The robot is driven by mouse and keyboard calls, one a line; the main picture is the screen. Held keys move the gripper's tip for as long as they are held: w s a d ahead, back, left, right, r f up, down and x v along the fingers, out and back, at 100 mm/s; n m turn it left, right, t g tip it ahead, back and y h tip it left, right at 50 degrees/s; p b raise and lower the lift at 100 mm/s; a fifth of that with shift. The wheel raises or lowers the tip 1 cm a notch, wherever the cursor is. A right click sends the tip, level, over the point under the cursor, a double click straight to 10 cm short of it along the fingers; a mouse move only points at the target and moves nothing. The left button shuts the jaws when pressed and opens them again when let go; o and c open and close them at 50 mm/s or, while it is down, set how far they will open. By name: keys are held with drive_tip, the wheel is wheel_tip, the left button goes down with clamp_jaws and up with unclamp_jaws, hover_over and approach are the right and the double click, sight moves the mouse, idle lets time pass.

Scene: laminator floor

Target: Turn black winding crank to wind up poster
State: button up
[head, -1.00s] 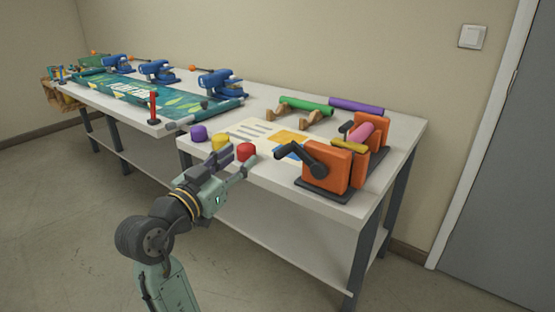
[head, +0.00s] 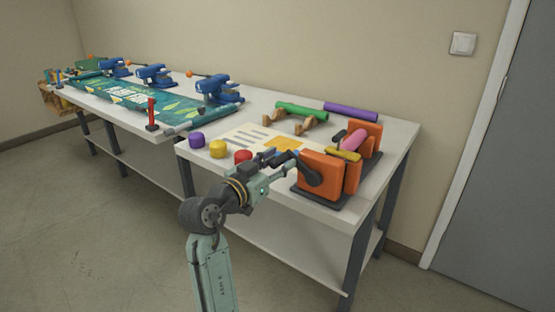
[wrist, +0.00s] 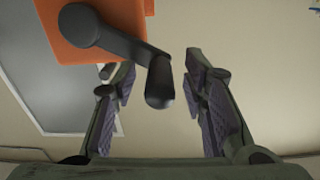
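The black winding crank (head: 312,174) is mounted on the near face of the orange winder (head: 325,172) at the right end of the near table. In the wrist view, the crank's handle grip (wrist: 160,85) lies between my gripper's spread fingers, with a visible gap to the right finger. My gripper (head: 281,165) is open beside the crank in the head view; contact with the handle cannot be told. The poster (head: 262,137) lies flat on the table, with grey lines and an orange block; my gripper and the winder partly cover it. A pink roll (head: 354,140) sits on the winder.
Green (head: 302,108) and purple (head: 351,111) rolls lie behind. A second table with a green banner (head: 130,95) and blue machines (head: 218,88) is to the left.

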clamp_jaws()
idle(0.6)
idle(0.3)
